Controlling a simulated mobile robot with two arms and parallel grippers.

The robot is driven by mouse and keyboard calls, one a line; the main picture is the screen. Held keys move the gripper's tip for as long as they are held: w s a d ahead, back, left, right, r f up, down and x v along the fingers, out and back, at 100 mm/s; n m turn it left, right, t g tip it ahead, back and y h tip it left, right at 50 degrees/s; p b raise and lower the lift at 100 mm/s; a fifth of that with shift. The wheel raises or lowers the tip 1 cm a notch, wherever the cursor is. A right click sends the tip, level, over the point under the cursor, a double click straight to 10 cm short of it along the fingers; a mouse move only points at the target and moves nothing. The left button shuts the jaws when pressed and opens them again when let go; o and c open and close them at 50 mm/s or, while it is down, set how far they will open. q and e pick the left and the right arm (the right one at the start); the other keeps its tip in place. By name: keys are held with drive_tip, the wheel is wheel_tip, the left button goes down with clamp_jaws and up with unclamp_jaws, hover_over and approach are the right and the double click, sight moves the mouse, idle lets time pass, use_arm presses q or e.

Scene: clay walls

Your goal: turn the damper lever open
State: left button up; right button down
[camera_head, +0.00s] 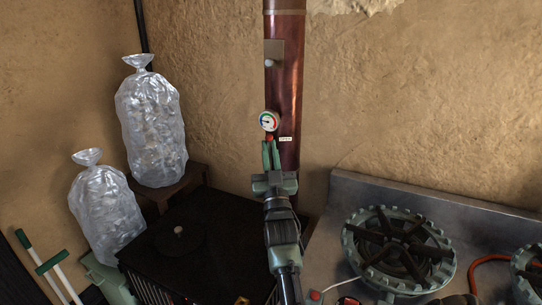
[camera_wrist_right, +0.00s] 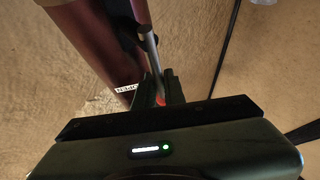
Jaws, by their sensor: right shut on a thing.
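A reddish-brown flue pipe (camera_head: 287,90) stands upright against the clay wall. It also shows in the wrist view (camera_wrist_right: 95,40). The damper lever (camera_wrist_right: 151,52) is a thin grey rod with a red part near my fingers; in the head view only a small red bit (camera_head: 269,137) shows, just below the gauge. My right gripper (camera_head: 270,154) is shut on the lever, its fingers pointing up in front of the pipe. A small white label (camera_head: 286,139) is beside it; in the wrist view it reads OPEN (camera_wrist_right: 126,88). My left gripper is not in view.
A round gauge (camera_head: 269,121) and a metal bracket (camera_head: 273,52) sit on the pipe above my gripper. A black stove top (camera_head: 170,250) is below left, a steel counter with a burner (camera_head: 398,248) to the right. Clear bags (camera_head: 152,125) stand at left.

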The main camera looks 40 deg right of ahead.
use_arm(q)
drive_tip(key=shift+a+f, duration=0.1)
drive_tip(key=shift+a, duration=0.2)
use_arm(e)
drive_tip(key=shift+s+d+r, duration=0.1)
drive_tip(key=shift+r, duration=0.25)
drive_tip(key=c, duration=1.6)
unclamp_jaws()
drive_tip(key=shift+c, duration=0.2)
drive_tip(key=shift+o, duration=0.7)
drive_tip(key=shift+f, duration=0.25)
